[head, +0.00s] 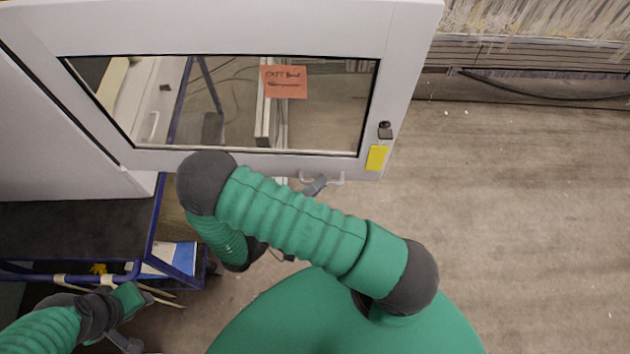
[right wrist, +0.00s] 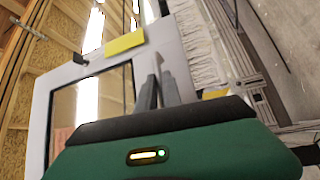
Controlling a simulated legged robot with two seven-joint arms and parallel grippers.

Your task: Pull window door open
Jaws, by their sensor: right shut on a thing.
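The window door (head: 215,42) is a white frame around a dark-edged glass pane, at the top of the head view. An orange note (head: 284,82) is on the glass. A white handle (head: 330,180) sits on the door's lower edge.
A blue-framed cart (head: 153,222) with a dark top stands at the left, with small items on its lower shelf. A black cable (head: 545,92) runs along the far wall. The floor (head: 520,210) on the right is clear.

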